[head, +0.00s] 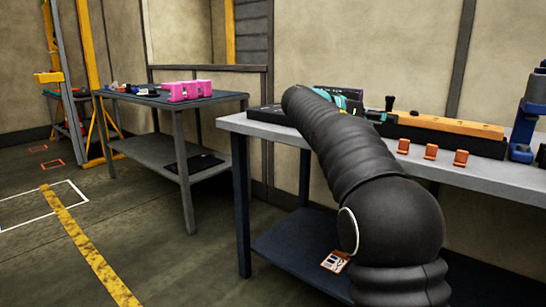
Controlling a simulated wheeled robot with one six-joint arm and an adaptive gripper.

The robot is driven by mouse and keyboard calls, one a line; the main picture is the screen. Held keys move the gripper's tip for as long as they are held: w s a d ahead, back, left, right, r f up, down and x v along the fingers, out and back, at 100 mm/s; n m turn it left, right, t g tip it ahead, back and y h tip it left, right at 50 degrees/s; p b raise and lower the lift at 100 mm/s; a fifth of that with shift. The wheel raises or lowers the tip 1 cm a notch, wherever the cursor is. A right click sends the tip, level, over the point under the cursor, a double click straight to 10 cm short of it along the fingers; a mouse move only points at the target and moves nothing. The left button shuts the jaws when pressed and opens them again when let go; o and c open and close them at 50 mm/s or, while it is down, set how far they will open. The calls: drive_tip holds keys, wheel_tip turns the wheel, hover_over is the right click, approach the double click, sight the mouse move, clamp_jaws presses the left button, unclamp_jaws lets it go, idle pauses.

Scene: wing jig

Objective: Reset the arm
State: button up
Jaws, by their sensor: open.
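My arm, in a black ribbed sleeve, rises from the bottom right of the head view and reaches up and left, across the front of the right workbench (229,124). Its far end bends away over the bench top. My gripper cannot be made out; it is hidden behind the sleeve or out of view. A teal and black item (350,100) shows just behind the arm, partly covered by it; I cannot tell what it is.
A long black fixture with an orange top (450,126), several small orange blocks (431,152) and a blue stand (527,115) are on the right bench. A left table (215,98) holds pink blocks (185,90). The floor at left, with a yellow stripe (90,252), is open.

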drive_tip(key=s+a+f+n+t+y, duration=0.1)
drive_tip(key=s+f+n+y, duration=0.4)
drive_tip(key=s, duration=0.5)
drive_tip(key=s+a+f+n+y, duration=0.1)
drive_tip(key=s+f+n+y, duration=0.2)
drive_tip(key=s+f, duration=0.45)
drive_tip(key=s+a+f+n+y, duration=0.2)
drive_tip(key=s+a+f+y, duration=0.1)
drive_tip(key=s+f, duration=0.4)
drive_tip(key=s+a+f+n+t+y, duration=0.1)
drive_tip(key=s+a+f+n+y, duration=0.2)
drive_tip(key=s, duration=1.1)
drive_tip(key=a+f+y, duration=0.1)
drive_tip(key=a+f, duration=0.2)
drive_tip(key=f, duration=0.2)
drive_tip(key=shift+t+y, duration=0.3)
drive_tip(key=shift+a, duration=0.1)
drive_tip(key=shift+c, duration=1.4)
